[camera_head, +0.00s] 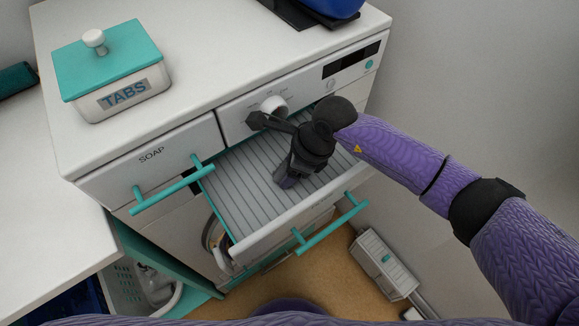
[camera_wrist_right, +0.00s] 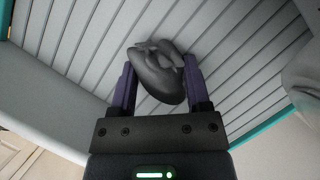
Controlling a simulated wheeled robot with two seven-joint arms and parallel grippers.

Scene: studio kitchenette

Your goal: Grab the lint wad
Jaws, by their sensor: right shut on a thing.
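The lint wad (camera_wrist_right: 158,75) is a dark grey, lumpy piece in the right wrist view. It sits between the two purple fingers of my right gripper (camera_wrist_right: 160,88), which are shut on it. Behind it is the ribbed floor of an open drawer. In the head view my right gripper (camera_head: 284,180) points down into that drawer (camera_head: 235,200), close to its ribbed floor, and hides the wad. I cannot tell whether the wad still touches the floor. My left gripper is not in view.
The drawer's front has a teal handle (camera_head: 330,222). The closed SOAP drawer (camera_head: 152,160) is at its left. A TABS box (camera_head: 112,75) with a teal lid stands on the white top. A dial (camera_head: 272,105) and dark display (camera_head: 350,60) are behind my gripper. A vented white box (camera_head: 383,262) is on the floor.

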